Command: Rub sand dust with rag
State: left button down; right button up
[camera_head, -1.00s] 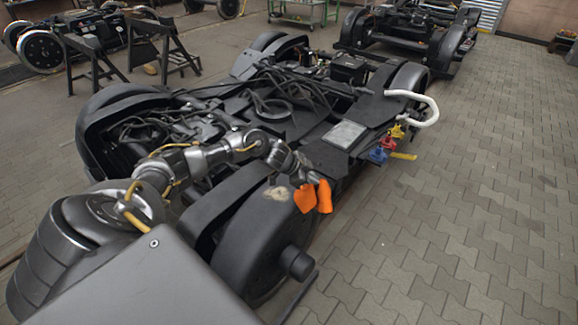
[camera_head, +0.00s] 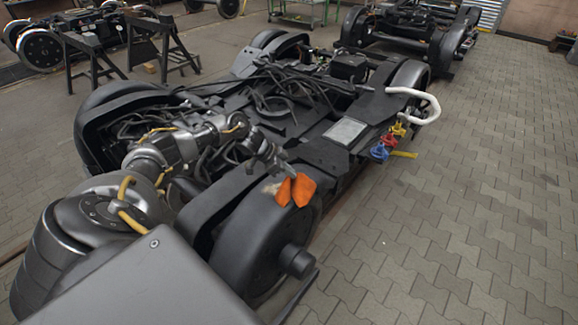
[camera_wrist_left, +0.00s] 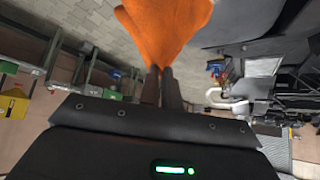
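The orange rag (camera_head: 303,189) is at the top of the black wheel cover (camera_head: 252,222) at the near end of the bogie. It hangs in two folds. The sand dust (camera_head: 269,187) is a small tan patch on the cover, just left of the rag and partly hidden by it. My left gripper (camera_head: 284,170) is above the rag and shut on it. In the left wrist view the rag (camera_wrist_left: 165,30) spreads out beyond the two closed fingertips (camera_wrist_left: 162,88). I cannot tell how firmly the rag touches the cover. My right gripper is out of view.
The bogie frame (camera_head: 300,128) with cables stretches away behind the cover. A white curved pipe (camera_head: 428,106) and blue, red and yellow fittings (camera_head: 380,151) stick out on its right side. Black trestles (camera_head: 160,45) stand at back left. The paved floor (camera_head: 470,200) at right is clear.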

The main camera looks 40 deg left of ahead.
pick_arm(q)
notch_tip(320, 180, down, 5)
jog(key=b, duration=0.2)
jog(key=shift+b, duration=0.4)
jog(key=c, duration=0.6)
grip_release()
jog(key=shift+f, duration=0.1)
jog(key=shift+f+b, duration=1.05)
jog(key=shift+f, duration=0.5)
jog(key=shift+r, duration=0.1)
jog(key=shift+c, duration=0.7)
grip_shut()
